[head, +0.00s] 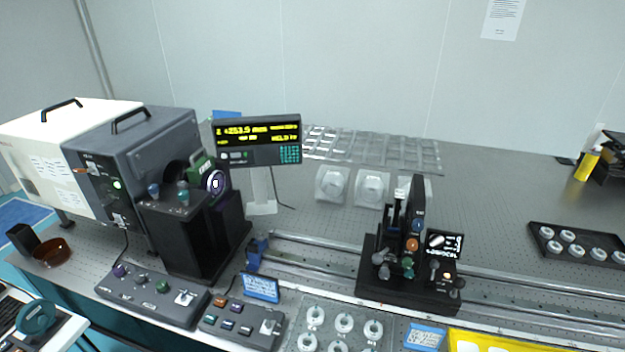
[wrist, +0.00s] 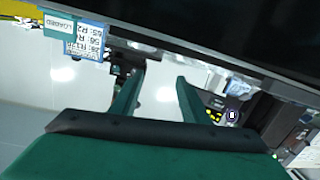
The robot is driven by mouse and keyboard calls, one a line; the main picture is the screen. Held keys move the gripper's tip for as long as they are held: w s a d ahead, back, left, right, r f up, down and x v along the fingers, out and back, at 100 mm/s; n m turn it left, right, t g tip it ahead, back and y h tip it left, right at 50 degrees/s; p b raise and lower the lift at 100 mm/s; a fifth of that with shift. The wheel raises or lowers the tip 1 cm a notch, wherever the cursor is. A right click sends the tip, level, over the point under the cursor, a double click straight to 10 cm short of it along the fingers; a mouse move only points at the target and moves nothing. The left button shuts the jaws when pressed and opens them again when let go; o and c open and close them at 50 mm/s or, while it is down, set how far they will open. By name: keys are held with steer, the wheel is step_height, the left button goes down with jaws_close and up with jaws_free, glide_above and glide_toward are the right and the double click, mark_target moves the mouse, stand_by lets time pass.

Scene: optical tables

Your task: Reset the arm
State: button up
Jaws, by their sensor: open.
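My gripper (wrist: 160,78) shows in the wrist view with its two green fingers spread apart. Nothing is between the fingers. The dark edge of a table (wrist: 210,35) runs across the top of the wrist view, close to the fingertips. The picture there is turned over, with label text upside down. I cannot make out my gripper in the head view.
In the head view a perforated optical table (head: 490,185) carries a grey instrument box (head: 150,140), a display (head: 257,139), a rail stage (head: 408,285) and a black tray of discs (head: 580,243). The back right tabletop is fairly clear.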

steer(key=s+a+y, duration=0.1)
steer(key=s+a, duration=0.2)
steer(key=s, duration=0.4)
steer(key=s+a+y, duration=0.1)
steer(key=s+a, duration=0.2)
steer(key=s, duration=0.5)
steer(key=s+a+g+y, duration=0.1)
steer(key=s+a, duration=0.2)
steer(key=s, duration=0.5)
steer(key=shift+s+r+n, duration=0.2)
steer(key=shift+r+n, duration=0.1)
steer(key=shift+r, duration=0.1)
stand_by(1.8)
